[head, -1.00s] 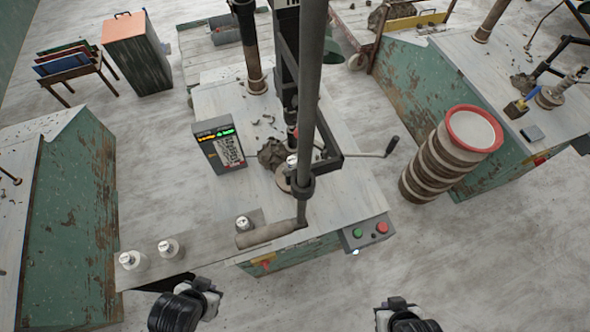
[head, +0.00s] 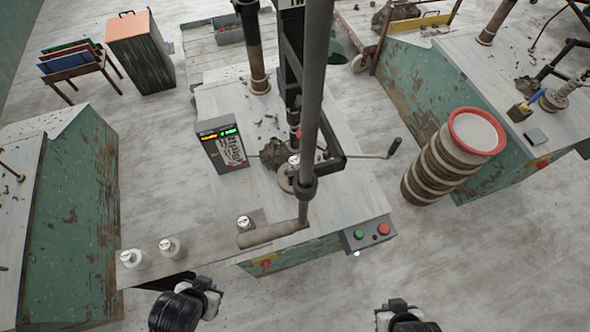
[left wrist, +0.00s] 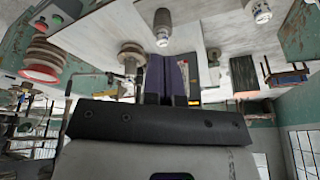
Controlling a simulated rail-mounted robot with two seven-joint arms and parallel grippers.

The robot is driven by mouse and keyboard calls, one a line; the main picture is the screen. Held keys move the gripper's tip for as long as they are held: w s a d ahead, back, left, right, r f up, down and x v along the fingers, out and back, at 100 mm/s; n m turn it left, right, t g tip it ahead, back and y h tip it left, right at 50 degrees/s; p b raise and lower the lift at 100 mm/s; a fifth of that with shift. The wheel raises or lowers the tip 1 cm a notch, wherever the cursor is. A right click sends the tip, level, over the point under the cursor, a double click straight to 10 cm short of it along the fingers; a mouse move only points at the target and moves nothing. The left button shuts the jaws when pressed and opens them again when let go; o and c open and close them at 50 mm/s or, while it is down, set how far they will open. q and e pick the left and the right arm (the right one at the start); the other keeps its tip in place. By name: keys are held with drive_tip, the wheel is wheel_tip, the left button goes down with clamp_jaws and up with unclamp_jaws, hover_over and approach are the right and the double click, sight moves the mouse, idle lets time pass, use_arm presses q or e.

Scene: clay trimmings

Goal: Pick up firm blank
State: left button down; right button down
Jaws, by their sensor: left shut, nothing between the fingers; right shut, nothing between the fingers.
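I cannot read which is firm. Another marked piece (head: 293,162) stands on the round plate under the press. My left gripper (head: 208,290) is shut and empty, in front of the bench, apart from the blanks. My right gripper (head: 388,310) is shut and empty, further right.
A display box (head: 222,147) and a clay lump (head: 274,154) stand behind. A button box (head: 367,235) juts from the bench's front right. A ringed stack (head: 440,165) stands right.

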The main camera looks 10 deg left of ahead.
use_arm(q)
drive_tip(key=c, duration=1.8)
unclamp_jaws()
drive_tip(key=o, duration=1.3)
drive_tip(key=shift+d, duration=0.2)
drive_tip(key=shift+c, duration=0.2)
